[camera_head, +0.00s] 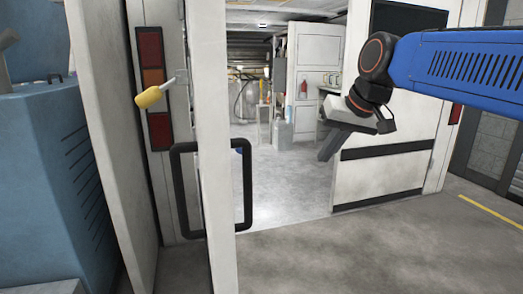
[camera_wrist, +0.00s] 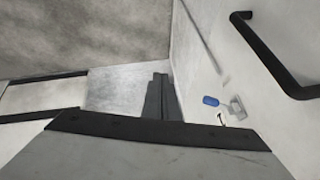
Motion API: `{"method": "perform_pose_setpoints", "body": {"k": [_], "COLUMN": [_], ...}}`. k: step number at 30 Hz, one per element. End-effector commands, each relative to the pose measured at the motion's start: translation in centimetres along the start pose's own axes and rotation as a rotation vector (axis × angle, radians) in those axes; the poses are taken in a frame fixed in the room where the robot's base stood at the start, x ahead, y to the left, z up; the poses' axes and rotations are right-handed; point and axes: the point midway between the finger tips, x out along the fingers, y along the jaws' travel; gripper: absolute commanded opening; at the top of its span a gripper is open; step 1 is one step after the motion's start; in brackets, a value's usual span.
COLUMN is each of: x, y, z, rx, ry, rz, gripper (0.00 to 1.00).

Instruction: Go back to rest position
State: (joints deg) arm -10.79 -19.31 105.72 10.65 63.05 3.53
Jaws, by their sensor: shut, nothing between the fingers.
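My gripper (camera_head: 328,149) is at the end of my blue arm, in front of the open doorway in the head view. Its fingers are together and hold nothing. In the wrist view the dark fingers (camera_wrist: 158,98) also show closed, with floor beyond them. A white door (camera_head: 215,130) stands open at the left, seen nearly edge-on, with a black loop handle (camera_head: 247,190). My gripper is to the right of this door and apart from it. The handle also shows at the upper right of the wrist view (camera_wrist: 262,55).
A yellow-handled lever (camera_head: 150,97) sticks out by the door frame. A second white door panel with black bands (camera_head: 385,170) stands behind my arm. A blue cabinet (camera_head: 45,180) is at the far left. The grey floor (camera_head: 350,250) in front is clear.

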Motion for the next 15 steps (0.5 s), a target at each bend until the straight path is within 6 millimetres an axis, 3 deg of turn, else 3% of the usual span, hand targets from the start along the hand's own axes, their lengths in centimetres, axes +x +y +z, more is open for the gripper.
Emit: {"method": "perform_pose_setpoints", "body": {"k": [1,6,15], "x": [0.2,1.5,5.0], "y": [1.4,5.7,11.8], "z": [2.5,10.2,24.5], "rx": [0.007,0.017,0.029], "ry": [-0.004,-0.022,-0.064], "rz": [0.021,0.091,0.202], "gripper": [0.0,0.0,0.0]}}
